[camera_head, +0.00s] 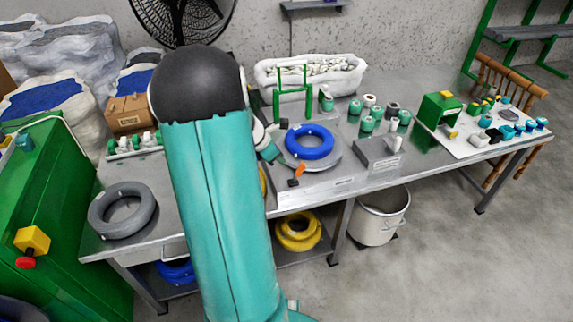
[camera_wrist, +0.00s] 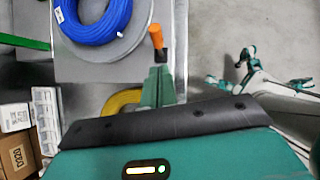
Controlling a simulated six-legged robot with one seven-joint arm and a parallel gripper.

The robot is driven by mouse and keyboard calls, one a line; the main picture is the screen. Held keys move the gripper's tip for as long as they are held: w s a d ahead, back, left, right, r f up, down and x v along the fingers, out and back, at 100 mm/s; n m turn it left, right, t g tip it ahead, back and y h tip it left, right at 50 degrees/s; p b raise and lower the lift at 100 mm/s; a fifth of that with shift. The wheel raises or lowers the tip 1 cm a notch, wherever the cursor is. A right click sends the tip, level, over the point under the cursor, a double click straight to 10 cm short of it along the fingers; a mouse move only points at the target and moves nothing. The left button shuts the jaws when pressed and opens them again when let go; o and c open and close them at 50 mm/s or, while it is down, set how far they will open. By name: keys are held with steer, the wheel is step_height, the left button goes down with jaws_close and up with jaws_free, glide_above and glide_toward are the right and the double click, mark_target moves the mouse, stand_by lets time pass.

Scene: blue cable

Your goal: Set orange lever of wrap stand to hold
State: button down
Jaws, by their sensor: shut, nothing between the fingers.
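The wrap stand (camera_head: 333,160) is a grey plate with a round disc, bearing a coil of blue cable (camera_head: 310,141). Its orange lever (camera_head: 300,170) sticks up at the stand's front edge, with a dark piece at its foot. The lever (camera_wrist: 156,36) also shows in the wrist view, just beyond my fingertips. My gripper (camera_head: 275,156) is beside the coil, left of the lever in the head view. In the wrist view my gripper (camera_wrist: 158,72) is shut and empty, its tips close to the lever's foot. I cannot tell whether they touch. My arm hides part of the table.
A grey ring (camera_head: 123,210) lies at the table's left. Green-and-white spools (camera_head: 367,123) and a grey block (camera_head: 378,152) stand right of the stand. A white bin of scraps (camera_head: 310,72) is behind. A bucket (camera_head: 379,216) and yellow coils (camera_head: 298,231) are below.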

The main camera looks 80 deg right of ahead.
steer(key=shift+s+d+r+v, duration=0.1)
steer(key=shift+s+v, duration=0.05)
steer(key=shift+v, duration=0.95)
steer(key=shift+s+d+r+v, duration=0.1)
steer(key=shift+s+r+v, duration=0.05)
steer(key=shift+v, duration=0.9)
steer(key=w+a+r+m+t, duration=0.25)
steer(key=w+a+r, duration=0.25)
steer(key=w+a, duration=0.55)
steer(key=w+a+r+m+t, duration=0.25)
steer(key=w+a+r, duration=0.45)
steer(key=a, duration=0.7)
steer(key=s+a+r+m+t+y, duration=0.1)
steer(key=a+t+y, duration=0.1)
steer(key=a, duration=1.2)
steer(key=s+a+r+m+t+y, duration=0.1)
steer(key=a+r+m+t+y, duration=0.1)
steer(key=a, duration=1.2)
steer(key=shift+s+t+y, duration=0.2)
steer(key=shift+t+y, duration=0.2)
steer(key=shift+t, duration=0.2)
